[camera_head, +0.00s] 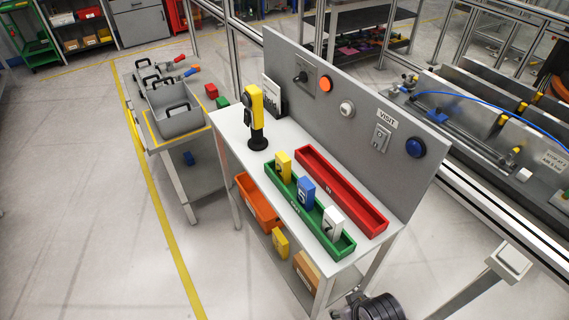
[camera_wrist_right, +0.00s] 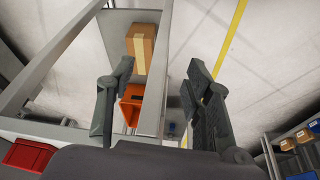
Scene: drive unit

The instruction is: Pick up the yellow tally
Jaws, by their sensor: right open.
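The yellow tally (camera_head: 283,167) stands upright in the far-left end of the green tray (camera_head: 345,246) on the white table. A blue tally (camera_head: 306,191) and a white tally (camera_head: 333,222) stand in the same tray, nearer the right end. My right gripper (camera_wrist_right: 159,78) is open in the right wrist view, with nothing between its fingers. Below it show a cardboard box and an orange bin. The yellow tally cannot be made out in that view. In the head view a dark part of my right arm shows at the bottom edge, apart from the tallies. My left gripper is not seen.
An empty red tray (camera_head: 330,182) lies behind the green one, before the grey upright panel (camera_head: 350,112) with buttons. A yellow-black device (camera_head: 254,112) stands at the table's left. The lower shelf holds an orange bin (camera_head: 257,203), a yellow object (camera_head: 280,243) and a cardboard box (camera_head: 306,271).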

